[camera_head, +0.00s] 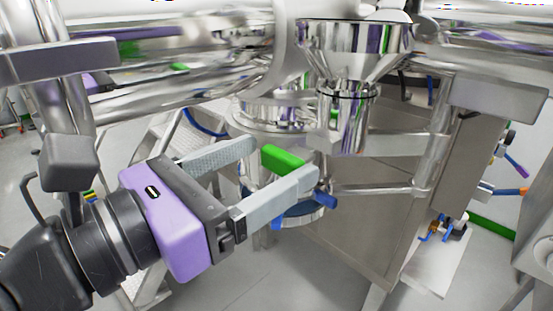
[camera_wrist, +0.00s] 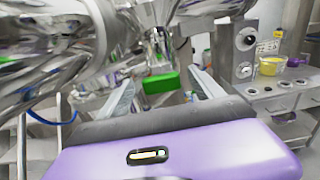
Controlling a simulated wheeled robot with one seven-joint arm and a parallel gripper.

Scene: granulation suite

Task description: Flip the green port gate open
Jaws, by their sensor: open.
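The green port gate (camera_head: 283,158) shows as a short bright green bar below the steel vessel in the head view. In the wrist view the green gate (camera_wrist: 161,83) appears as a block between the fingers. My gripper (camera_head: 284,160) is open, with its two grey fingers on either side of the green bar in the picture. In the wrist view my gripper (camera_wrist: 160,80) also has its fingers spread wide. I cannot tell whether either finger touches the gate. The gate's mount is partly hidden behind the near finger.
A shiny steel funnel (camera_head: 350,50) hangs just above and right of my gripper. A blue-handled part (camera_head: 325,198) sits by the near fingertip. A steel cabinet (camera_head: 375,215) stands to the right. Large steel pipes (camera_wrist: 45,50) fill the wrist view's upper left.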

